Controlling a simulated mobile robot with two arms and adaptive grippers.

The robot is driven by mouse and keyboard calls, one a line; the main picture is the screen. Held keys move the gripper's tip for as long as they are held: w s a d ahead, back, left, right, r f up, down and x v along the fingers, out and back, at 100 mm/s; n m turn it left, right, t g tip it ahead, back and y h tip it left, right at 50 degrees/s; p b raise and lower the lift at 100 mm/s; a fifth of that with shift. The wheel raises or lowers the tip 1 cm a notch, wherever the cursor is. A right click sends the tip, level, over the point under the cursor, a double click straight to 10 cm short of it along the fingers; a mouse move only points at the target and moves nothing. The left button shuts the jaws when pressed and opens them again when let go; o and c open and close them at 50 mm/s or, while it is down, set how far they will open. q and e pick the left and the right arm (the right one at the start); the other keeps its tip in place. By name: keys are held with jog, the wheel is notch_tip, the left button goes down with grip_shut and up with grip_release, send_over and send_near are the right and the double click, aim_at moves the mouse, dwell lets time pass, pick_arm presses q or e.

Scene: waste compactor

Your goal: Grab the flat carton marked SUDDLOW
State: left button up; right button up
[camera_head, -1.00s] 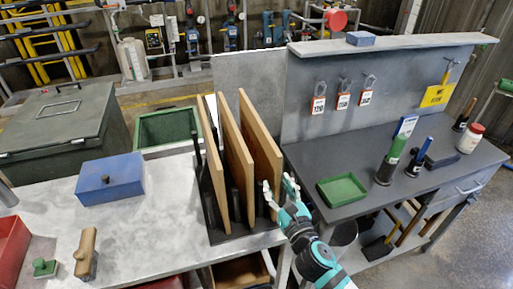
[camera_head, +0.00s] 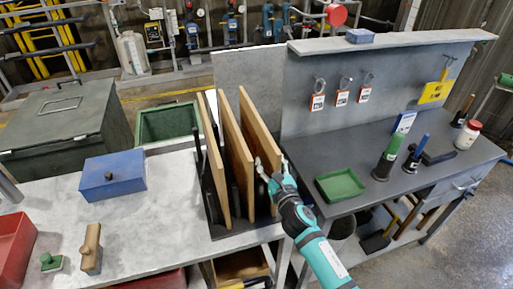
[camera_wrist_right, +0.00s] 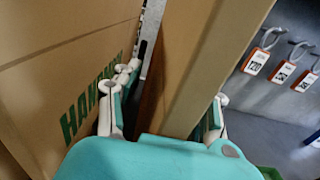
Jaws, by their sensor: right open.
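Three flat brown cartons stand on edge in a dark rack (camera_head: 231,231): a left one (camera_head: 211,160), a middle one (camera_head: 235,155) and a right one (camera_head: 260,140). No SUDDLOW lettering is readable. My right gripper (camera_head: 271,167) is open at the near edge of the right carton. In the right wrist view my right gripper (camera_wrist_right: 168,98) has one finger on each side of that carton (camera_wrist_right: 205,50); contact cannot be told. The neighbouring carton (camera_wrist_right: 60,65) to its left bears green letters starting "HAN", partly hidden by a finger. My left gripper is not in view.
A green tray (camera_head: 340,186) lies on the dark bench right of the rack. Tags (camera_head: 342,97) hang on the panel behind. A blue box (camera_head: 112,177) and a wooden-handled block (camera_head: 90,250) sit on the pale table to the left.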

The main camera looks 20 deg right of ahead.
grip_shut()
